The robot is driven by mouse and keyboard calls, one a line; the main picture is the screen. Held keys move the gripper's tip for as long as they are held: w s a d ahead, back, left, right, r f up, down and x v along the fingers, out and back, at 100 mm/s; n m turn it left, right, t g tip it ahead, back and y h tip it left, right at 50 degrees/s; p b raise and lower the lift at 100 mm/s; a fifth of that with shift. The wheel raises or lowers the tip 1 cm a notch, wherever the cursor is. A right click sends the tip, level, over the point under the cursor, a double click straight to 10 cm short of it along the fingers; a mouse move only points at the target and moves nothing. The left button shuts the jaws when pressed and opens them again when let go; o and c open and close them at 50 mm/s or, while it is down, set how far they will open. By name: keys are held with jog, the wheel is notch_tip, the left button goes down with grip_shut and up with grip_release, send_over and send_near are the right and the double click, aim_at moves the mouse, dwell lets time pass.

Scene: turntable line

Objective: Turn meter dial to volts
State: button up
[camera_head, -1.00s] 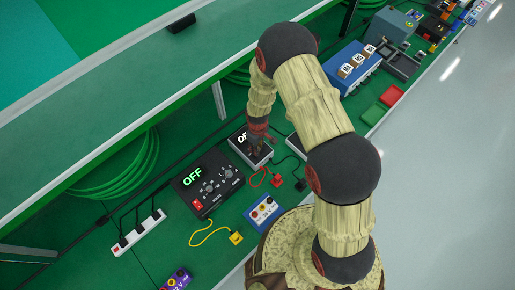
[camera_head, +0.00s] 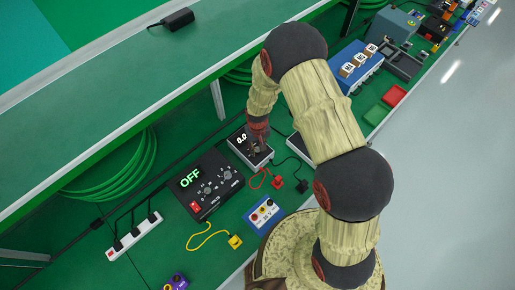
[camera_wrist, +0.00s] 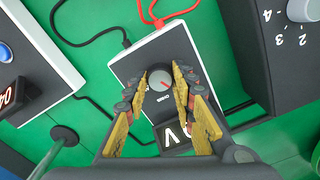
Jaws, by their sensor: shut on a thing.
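The meter (camera_head: 247,156) is a white box with a dark face on the bench, and its display reads "0.0". In the wrist view, its round grey dial (camera_wrist: 161,81) has a red pointer line slanting toward the picture's lower right. My gripper (camera_wrist: 162,84) is shut on the dial, with one fingertip on each side of it. Part of the meter's display, with a "V", shows below between the fingers. In the head view, my gripper (camera_head: 256,141) covers the dial from above. The dial's printed labels are mostly hidden.
A black power supply (camera_head: 207,184) reading "OFF" stands left of the meter. Red (camera_head: 277,182) and black (camera_head: 302,186) plugs lie in front of it. A small blue box (camera_head: 263,213) sits nearer. A power strip (camera_head: 135,237) lies at left. A shelf overhangs behind.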

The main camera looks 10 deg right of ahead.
aim_at(257, 149)
dwell(0.4)
jog(key=o, duration=1.2)
jog(key=shift+c, duration=0.2)
notch_tip(257, 149, up, 12)
